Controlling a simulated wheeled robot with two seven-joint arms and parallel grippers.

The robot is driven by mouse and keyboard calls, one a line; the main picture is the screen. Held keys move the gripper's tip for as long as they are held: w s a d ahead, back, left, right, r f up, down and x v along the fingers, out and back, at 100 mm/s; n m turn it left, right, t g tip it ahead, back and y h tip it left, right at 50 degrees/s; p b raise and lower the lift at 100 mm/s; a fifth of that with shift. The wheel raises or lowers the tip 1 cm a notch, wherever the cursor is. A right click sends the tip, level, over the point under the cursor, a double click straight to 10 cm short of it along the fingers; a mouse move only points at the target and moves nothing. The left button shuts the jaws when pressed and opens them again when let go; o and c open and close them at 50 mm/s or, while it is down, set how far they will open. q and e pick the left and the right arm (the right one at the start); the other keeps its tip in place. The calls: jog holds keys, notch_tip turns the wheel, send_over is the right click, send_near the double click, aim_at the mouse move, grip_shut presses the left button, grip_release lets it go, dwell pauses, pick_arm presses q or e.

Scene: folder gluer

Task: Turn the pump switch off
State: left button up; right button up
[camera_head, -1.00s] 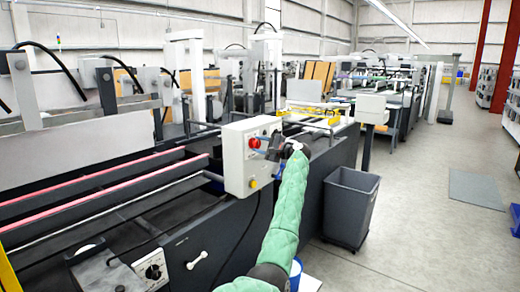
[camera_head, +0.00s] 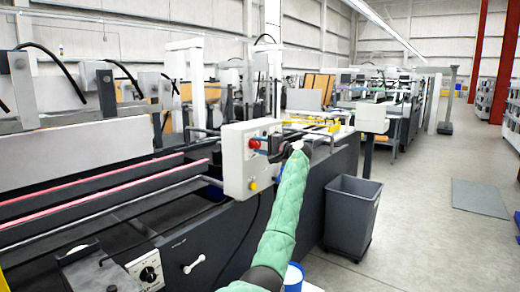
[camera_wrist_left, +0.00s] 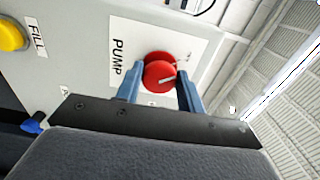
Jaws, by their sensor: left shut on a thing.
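The pump switch is a red round knob (camera_wrist_left: 158,74) with a pale pointer line, on a white plate marked PUMP on the grey control box. In the wrist view its pointer slants toward the upper right. In the head view the knob (camera_head: 254,144) is small on the box's face. My left gripper (camera_wrist_left: 160,82) has its blue fingers on either side of the knob and is shut on it. In the head view the left gripper (camera_head: 264,148) reaches the box from the right, on a green-sleeved arm. My right gripper is not in view.
A yellow button (camera_wrist_left: 12,35) marked FILL sits on the same control box (camera_head: 236,165). The machine's long rails (camera_head: 110,200) run to the left. A dark bin (camera_head: 350,212) stands on the floor to the right, with open floor beyond it.

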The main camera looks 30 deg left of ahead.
pick_arm(q)
jog(key=shift+f, duration=0.2)
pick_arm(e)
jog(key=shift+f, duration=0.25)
pick_arm(q)
jog(key=o, duration=1)
jog(key=shift+c, duration=0.2)
jog(key=shift+r, duration=0.1)
jog(key=shift+d, duration=0.3)
jog(key=d+b, duration=0.1)
jog(key=d, duration=0.6)
jog(key=shift+s, duration=0.35)
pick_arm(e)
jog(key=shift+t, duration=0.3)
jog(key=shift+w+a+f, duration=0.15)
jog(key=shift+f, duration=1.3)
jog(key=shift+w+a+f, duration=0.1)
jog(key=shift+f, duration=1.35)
pick_arm(q)
jog(key=shift+d, duration=0.1)
